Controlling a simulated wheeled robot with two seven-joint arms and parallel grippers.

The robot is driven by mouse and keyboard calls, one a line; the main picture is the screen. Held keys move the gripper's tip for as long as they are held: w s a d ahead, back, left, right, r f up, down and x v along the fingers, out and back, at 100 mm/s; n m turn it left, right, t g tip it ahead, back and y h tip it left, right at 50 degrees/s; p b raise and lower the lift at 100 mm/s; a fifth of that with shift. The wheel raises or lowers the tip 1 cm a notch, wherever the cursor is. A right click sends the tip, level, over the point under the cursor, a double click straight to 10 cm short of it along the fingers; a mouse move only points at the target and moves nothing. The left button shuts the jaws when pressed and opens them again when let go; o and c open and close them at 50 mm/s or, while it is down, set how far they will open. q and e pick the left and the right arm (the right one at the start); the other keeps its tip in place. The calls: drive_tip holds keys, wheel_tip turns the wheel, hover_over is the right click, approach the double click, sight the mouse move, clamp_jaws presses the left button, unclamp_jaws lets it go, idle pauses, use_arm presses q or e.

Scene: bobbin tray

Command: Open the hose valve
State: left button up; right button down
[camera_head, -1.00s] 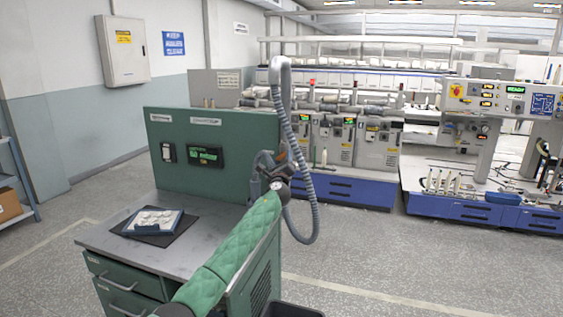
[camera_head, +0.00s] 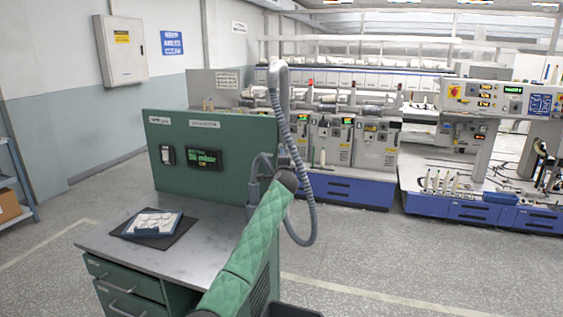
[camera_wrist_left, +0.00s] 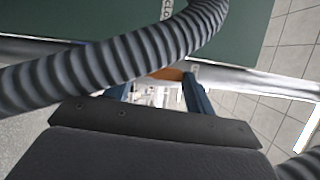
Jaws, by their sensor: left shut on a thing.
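The grey corrugated hose (camera_head: 311,211) hangs in a long loop at the right edge of the green panel in the head view. In the left wrist view, the hose (camera_wrist_left: 95,70) crosses close in front of my gripper. An orange piece (camera_wrist_left: 168,74), which looks like the valve handle, shows between the fingertips of my left gripper (camera_wrist_left: 160,92). My left gripper is shut on it. The wrist hides the gripper and most of the valve in the head view. My right gripper is not in view.
The green panel (camera_head: 215,135) stands behind the grey worktop (camera_head: 195,255), on which a tray (camera_head: 154,223) lies on a dark mat. Winding machines (camera_head: 335,140) stand behind. Open floor (camera_head: 380,250) lies to the right.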

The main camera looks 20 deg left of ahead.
use_arm(q)
drive_tip(key=shift+n, duration=0.5)
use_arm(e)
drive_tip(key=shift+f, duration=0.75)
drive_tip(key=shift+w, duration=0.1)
use_arm(q)
drive_tip(key=o, duration=1)
drive_tip(key=shift+a, duration=0.15)
drive_tip(key=shift+b+v, duration=1)
drive_tip(key=shift+v, duration=2.9)
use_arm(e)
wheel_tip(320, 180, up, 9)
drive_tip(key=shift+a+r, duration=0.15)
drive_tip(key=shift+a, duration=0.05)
use_arm(q)
drive_tip(key=shift+r, duration=0.1)
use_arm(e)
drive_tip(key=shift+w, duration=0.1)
